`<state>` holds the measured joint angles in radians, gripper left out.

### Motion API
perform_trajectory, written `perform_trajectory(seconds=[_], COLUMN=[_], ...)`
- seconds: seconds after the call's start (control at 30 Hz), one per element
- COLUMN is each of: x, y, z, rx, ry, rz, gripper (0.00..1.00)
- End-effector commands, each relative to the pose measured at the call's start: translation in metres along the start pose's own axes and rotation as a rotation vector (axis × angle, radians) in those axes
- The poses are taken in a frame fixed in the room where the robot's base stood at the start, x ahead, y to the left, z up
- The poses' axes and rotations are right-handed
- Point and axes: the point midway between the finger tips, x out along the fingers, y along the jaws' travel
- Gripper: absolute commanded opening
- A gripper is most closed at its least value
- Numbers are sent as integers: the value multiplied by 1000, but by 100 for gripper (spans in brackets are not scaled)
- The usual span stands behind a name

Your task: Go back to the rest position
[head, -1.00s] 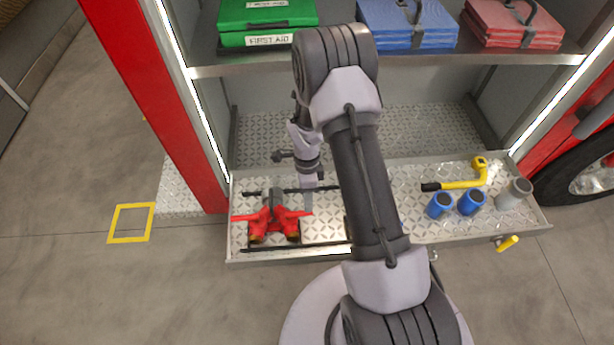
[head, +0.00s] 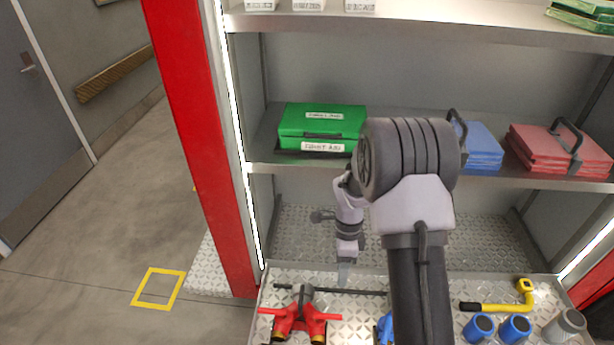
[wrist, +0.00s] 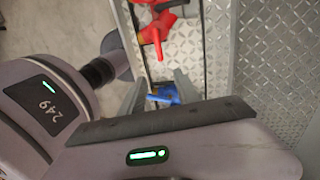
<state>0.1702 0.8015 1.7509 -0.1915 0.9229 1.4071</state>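My gripper (head: 343,274) hangs pointing down above the left part of the open drawer, behind and to the right of a red fitting. In the wrist view my gripper (wrist: 160,88) has its two fingers apart. A blue thing (wrist: 165,94) shows between them, but it appears to lie lower, in the drawer. My arm reaches up from the bottom of the head view, bends at a large dark joint and covers the middle of the drawer.
The drawer (head: 350,308) holds the red fitting (head: 300,318), a yellow wrench (head: 500,305), two blue cylinders (head: 515,327) and a grey one (head: 565,325). Above, a shelf bears a green first-aid case (head: 322,125), a blue case (head: 482,145) and a red case (head: 555,145). A red post (head: 205,150) stands left.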

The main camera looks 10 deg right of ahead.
Motion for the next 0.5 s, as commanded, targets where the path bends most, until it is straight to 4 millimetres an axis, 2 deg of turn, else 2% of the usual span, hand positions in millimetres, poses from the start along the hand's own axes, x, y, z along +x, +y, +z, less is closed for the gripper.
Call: perform_trajectory(seconds=[0.07,0.17,0.2,0.27,0.33,0.4,0.5], x=[-18,-70,-93,-124,-150,-165,-168], y=[3,23,39,68,109,151,203], z=[5,18,24,32,39,43,45], rx=[-57,-249,-354,-520,-719,-917,-1162], ry=[-7,-20,-20,-14,7,45,115], rz=[-35,-136,-189,-272,-373,-476,-603], gripper=[39,39,39,39,39,39,39])
